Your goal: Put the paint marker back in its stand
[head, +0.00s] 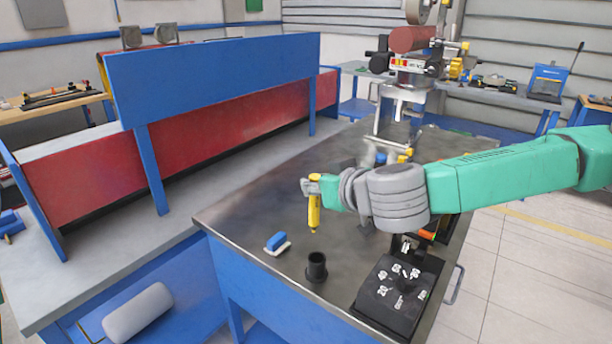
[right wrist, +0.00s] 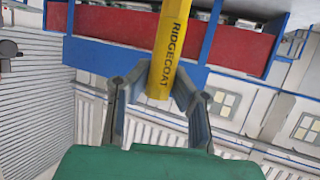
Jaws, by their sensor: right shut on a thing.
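The yellow paint marker (head: 314,212) is held upright, tip down, above the dark bench top. My right gripper (head: 313,187) is shut on it near its upper part. In the right wrist view the marker (right wrist: 171,50), lettered "RIDGECOAT", sits between the two fingers of the gripper (right wrist: 160,92). The stand, a small black cup (head: 317,268), stands on the bench nearer to me, below the marker in the picture. The marker is apart from it. My left gripper is not in view.
A blue block on a white base (head: 277,243) lies left of the cup. A black box with white labels (head: 397,291) stands to the right. A blue and red guard (head: 212,80) runs along the left. The bench top (head: 250,205) between is mostly clear.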

